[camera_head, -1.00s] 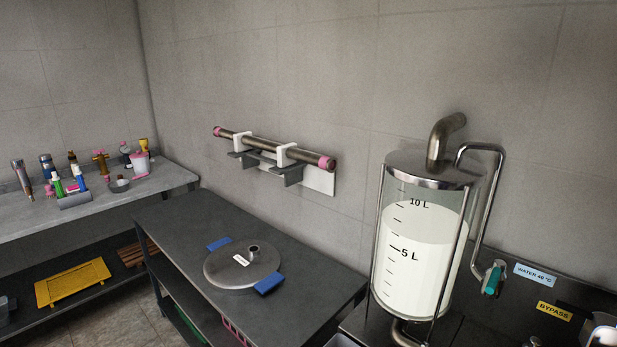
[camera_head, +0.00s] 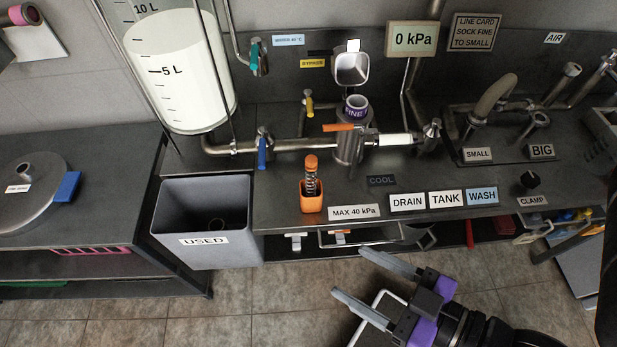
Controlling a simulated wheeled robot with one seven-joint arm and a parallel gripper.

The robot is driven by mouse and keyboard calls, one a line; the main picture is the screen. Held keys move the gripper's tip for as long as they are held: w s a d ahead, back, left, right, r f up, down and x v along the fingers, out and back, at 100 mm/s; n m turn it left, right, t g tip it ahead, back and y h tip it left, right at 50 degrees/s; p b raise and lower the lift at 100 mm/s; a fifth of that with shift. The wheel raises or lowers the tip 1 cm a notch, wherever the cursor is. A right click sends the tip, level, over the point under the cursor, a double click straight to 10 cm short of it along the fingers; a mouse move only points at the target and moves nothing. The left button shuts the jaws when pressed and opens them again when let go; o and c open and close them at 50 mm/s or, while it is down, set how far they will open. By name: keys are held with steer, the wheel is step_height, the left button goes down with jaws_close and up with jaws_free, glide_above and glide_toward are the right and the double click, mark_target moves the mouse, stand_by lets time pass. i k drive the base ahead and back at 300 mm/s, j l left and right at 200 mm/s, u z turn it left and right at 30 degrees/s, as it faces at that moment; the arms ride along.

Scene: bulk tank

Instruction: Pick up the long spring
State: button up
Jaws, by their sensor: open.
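A spring (camera_head: 311,181) with an orange cap on top stands upright in a small orange cup (camera_head: 311,203) on the dark bench. The cup hides its lower part, and I cannot tell its full length. My gripper (camera_head: 347,272) is at the lower middle of the view, in front of the bench and over the floor. Its two grey fingers are spread apart, with nothing between them. It is apart from the spring, to the right of it and lower in the picture.
A grey bin (camera_head: 205,255) labelled USED is left of the cup. A filter housing (camera_head: 348,150), pipes and valves stand behind it. A MAX 40 kPa label (camera_head: 354,212) lies to its right. The glass tank (camera_head: 185,85) is at the upper left. Tiled floor lies in front.

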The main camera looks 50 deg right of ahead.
mark_target(310, 161)
steer(key=k+l, duration=0.15)
steer(key=l, duration=0.3)
steer(key=k+l+z, duration=0.1)
steer(key=l, duration=0.35)
steer(key=k+l, duration=0.15)
steer(key=l, duration=0.25)
steer(key=j+u, duration=0.2)
steer(key=j, duration=0.25)
steer(key=j+u, duration=0.15)
steer(key=j, duration=0.35)
steer(key=i+j+u, duration=0.2)
steer(key=j, duration=0.25)
steer(key=j+u, duration=0.15)
steer(key=j, duration=0.3)
